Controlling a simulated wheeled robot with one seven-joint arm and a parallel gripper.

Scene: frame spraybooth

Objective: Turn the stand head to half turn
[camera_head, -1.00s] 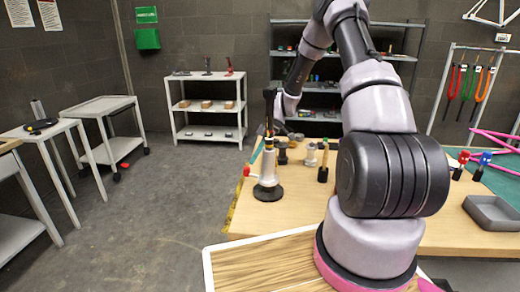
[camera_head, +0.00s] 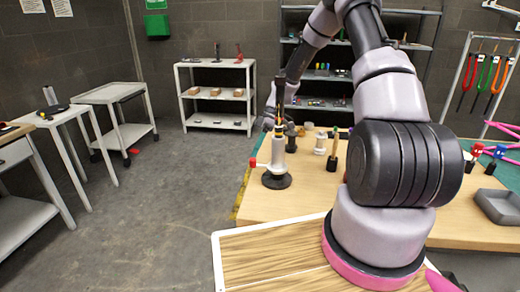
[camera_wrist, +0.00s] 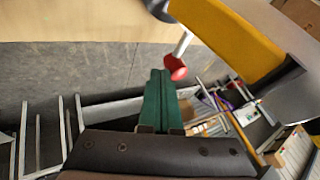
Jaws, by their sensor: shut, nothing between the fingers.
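The stand (camera_head: 277,165) is a white upright post on a round black base, with a red-tipped side knob on its left. Its tall head (camera_head: 281,98) is dark with a yellow part, and stands upright. In the wrist view the stand's red knob (camera_wrist: 176,68) shows on a white rod. A large yellow part with dark ends (camera_wrist: 236,38), apparently the head, fills the upper right. My gripper (camera_wrist: 158,78) has green fingers pressed together with nothing between them. They point toward the knob side and appear apart from the head. In the head view my gripper is mostly hidden behind the stand.
The wooden table (camera_head: 300,203) holds several small fittings (camera_head: 320,143) right of the stand and a grey tray (camera_head: 497,206) at the far right. White shelves (camera_head: 218,92) stand behind. Open floor lies left of the table.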

